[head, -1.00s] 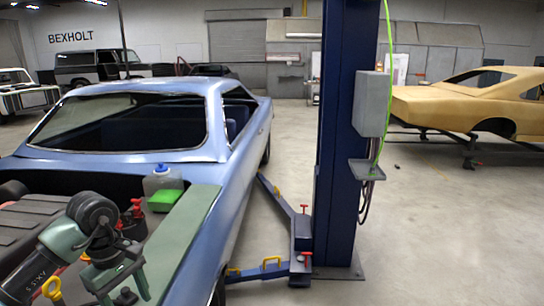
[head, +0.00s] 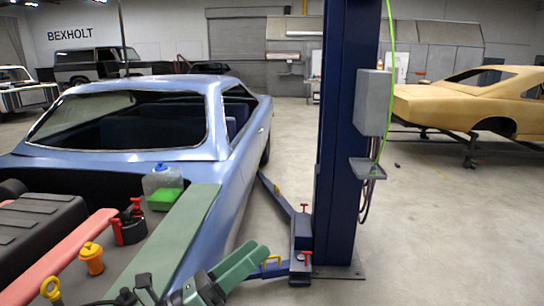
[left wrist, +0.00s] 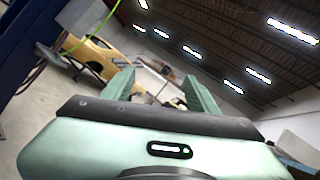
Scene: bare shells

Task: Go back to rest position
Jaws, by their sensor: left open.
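My left gripper (head: 250,262) is at the bottom of the head view, right of the blue car's green fender strip and in front of the lift's yellow-handled arm. Its green fingers are seen from the side and hold nothing. In the left wrist view the two green fingers (left wrist: 160,86) stand apart with nothing between them, and the hand points toward the far wall and ceiling. My right gripper is not in view.
The blue car (head: 130,160) fills the left, its open bay holding a clear jug (head: 162,182), a red-handled part (head: 130,224) and an orange cap (head: 91,257). A blue lift post (head: 340,130) stands right of the gripper. Open floor (head: 440,230) lies beyond it.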

